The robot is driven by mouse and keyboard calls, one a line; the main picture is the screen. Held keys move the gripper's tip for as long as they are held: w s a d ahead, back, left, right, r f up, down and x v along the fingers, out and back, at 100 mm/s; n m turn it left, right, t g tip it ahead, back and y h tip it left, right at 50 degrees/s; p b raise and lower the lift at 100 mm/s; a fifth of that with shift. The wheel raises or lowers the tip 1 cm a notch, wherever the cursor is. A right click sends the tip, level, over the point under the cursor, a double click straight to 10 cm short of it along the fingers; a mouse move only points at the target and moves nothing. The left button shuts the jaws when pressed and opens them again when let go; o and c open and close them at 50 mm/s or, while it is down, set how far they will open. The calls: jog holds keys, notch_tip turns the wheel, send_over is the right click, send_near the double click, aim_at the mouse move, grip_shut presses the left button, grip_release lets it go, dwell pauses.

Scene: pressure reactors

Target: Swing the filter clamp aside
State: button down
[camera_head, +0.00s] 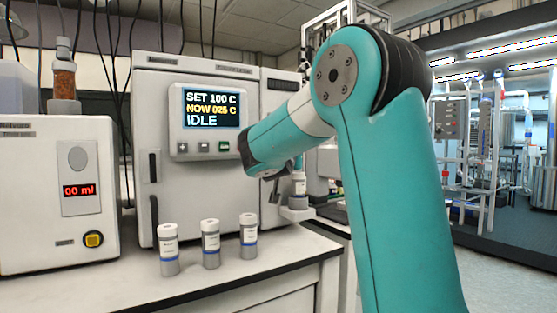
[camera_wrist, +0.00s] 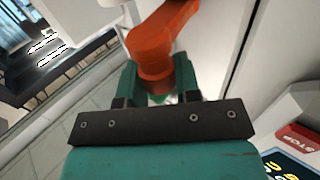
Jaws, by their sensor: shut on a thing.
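The filter clamp appears to be the orange angled arm (camera_wrist: 160,45) in the wrist view. It runs from between my fingers up to the top edge of that view. My gripper (camera_wrist: 156,85) has its two green fingers on either side of the clamp's near end and is shut on it. In the head view, my teal arm reaches toward the right side of the machine and hides the clamp. What lies below the clamp's held end is mostly hidden.
A white reactor (camera_head: 162,100) with a screen reading IDLE stands on the bench. Several capped vials (camera_head: 210,245) stand in front of it, and another vial (camera_head: 299,188) sits on a small holder at its right. A dosing unit (camera_head: 30,190) is at the left.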

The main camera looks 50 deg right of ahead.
jog(key=shift+w+r, duration=0.1)
jog(key=shift+w, duration=0.1)
jog(key=c, duration=0.8)
grip_release()
jog(key=shift+w, duration=0.15)
jog(key=shift+a, duration=0.1)
jog(key=b+v, duration=0.2)
jog(key=v, duration=1.5)
jog(key=shift+s, duration=0.25)
jog(key=shift+a, duration=0.1)
